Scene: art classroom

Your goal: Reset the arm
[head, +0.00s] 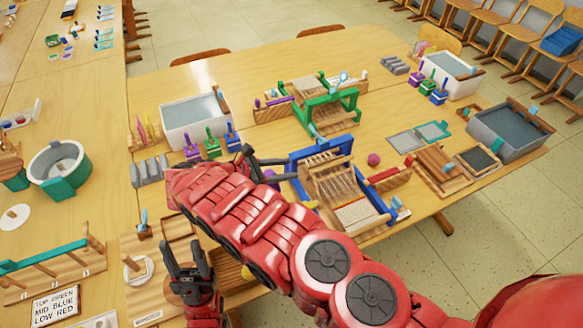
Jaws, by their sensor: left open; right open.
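My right arm (245,208) reaches from the lower right across the front of the table toward the upper left. Its dark gripper (270,164) is open and appears empty, just left of a blue-framed loom (318,150). My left gripper (187,260) is open and appears empty at the lower left, fingers pointing up the picture, above or beside wooden boards (148,252). The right arm hides part of the table and part of the loom's left side. I cannot tell whether the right gripper touches the loom.
A green-framed loom (332,108) stands behind the blue one. A white water tub (195,118) and colored stamp-like blocks (212,142) are near the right gripper. A grey tub (505,130) is at the right. A round pot (58,165) and a sign (55,304) are left. Free tabletop lies at the back (240,75).

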